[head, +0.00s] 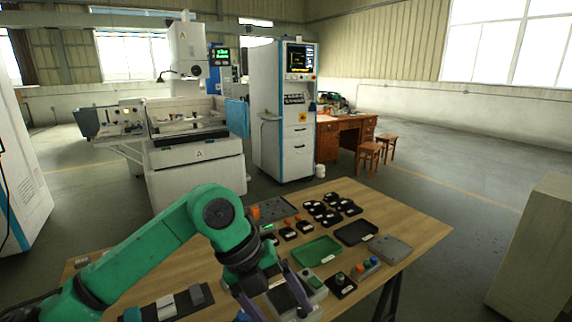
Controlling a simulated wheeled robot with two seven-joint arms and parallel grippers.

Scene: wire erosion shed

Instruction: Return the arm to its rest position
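My green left arm comes in from the left and reaches over the wooden table (425,225). Its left gripper (282,308) points down at the table's near edge, with its two purple-grey fingers spread apart. A dark flat plate on a pale base (300,309) lies below and beside the fingers. I see nothing held between them, though the fingertips are close to the picture's bottom edge. My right arm and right gripper are not in view.
A green tray (316,251), a black tray (356,233), several small black holders (331,208), a grey plate (390,248) and a button box (366,267) lie on the table. Machines (284,110) stand behind. A pale cabinet (535,250) stands right; floor between is clear.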

